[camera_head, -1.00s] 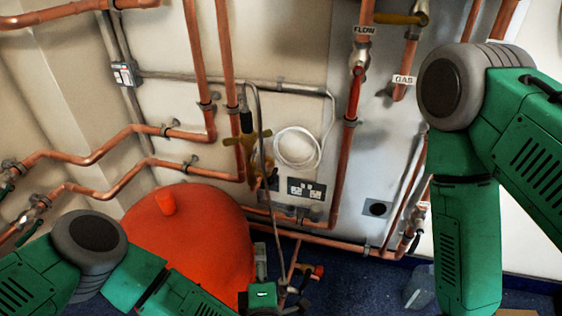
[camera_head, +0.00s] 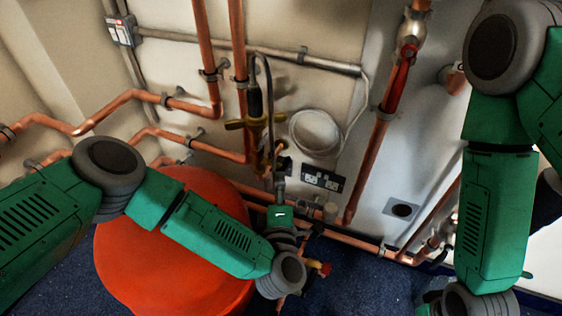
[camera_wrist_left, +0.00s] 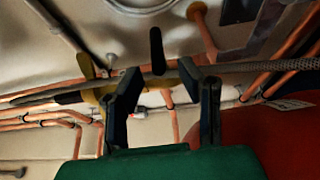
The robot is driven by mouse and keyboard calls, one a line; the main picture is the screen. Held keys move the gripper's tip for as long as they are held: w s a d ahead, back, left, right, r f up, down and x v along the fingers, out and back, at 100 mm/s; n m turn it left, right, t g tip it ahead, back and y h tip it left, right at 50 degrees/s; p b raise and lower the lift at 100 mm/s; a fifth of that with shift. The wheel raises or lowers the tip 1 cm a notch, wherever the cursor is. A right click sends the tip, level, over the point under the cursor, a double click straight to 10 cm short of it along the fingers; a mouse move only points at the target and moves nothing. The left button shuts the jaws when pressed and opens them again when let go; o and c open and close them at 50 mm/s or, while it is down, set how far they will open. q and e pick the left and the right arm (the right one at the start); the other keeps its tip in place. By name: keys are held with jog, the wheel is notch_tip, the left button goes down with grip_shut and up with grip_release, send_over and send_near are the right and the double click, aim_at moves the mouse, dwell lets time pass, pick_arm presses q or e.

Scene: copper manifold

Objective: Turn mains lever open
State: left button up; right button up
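No label in view says mains, so I cannot tell for sure which lever it is. A brass fitting (camera_head: 256,122) with side arms stands on the wall pipes, with a black upright handle (camera_head: 254,98) on top. In the left wrist view a slim dark lever (camera_wrist_left: 157,50) stands between and beyond my left fingertips, with yellow brass (camera_wrist_left: 88,66) behind. My left gripper (camera_wrist_left: 160,78) is open and empty there. In the head view it (camera_head: 281,166) is just below and right of the brass fitting; contact cannot be told. My right gripper is out of view below.
A big red tank (camera_head: 170,262) stands under my left arm. Copper pipes (camera_head: 143,100) run along the wall. A red lever (camera_head: 399,80) sits on the right pipe. A red and yellow valve (camera_head: 321,268) is low near my left wrist. A socket (camera_head: 322,180) is close by.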

aim_at(285, 158)
pick_arm(q)
jog(key=w, duration=0.2)
jog(key=w+d+b, duration=0.1)
jog(key=w, duration=0.2)
jog(key=w+b, duration=0.1)
jog(key=w, duration=0.1)
jog(key=shift+w+d, duration=0.2)
jog(key=shift+d, duration=0.05)
jog(key=shift+w+a+b, duration=0.25)
jog(key=shift+w+b, duration=0.05)
jog(key=shift+w+a, duration=0.1)
jog(key=shift+a, duration=0.15)
jog(key=shift+d, duration=0.35)
grip_shut()
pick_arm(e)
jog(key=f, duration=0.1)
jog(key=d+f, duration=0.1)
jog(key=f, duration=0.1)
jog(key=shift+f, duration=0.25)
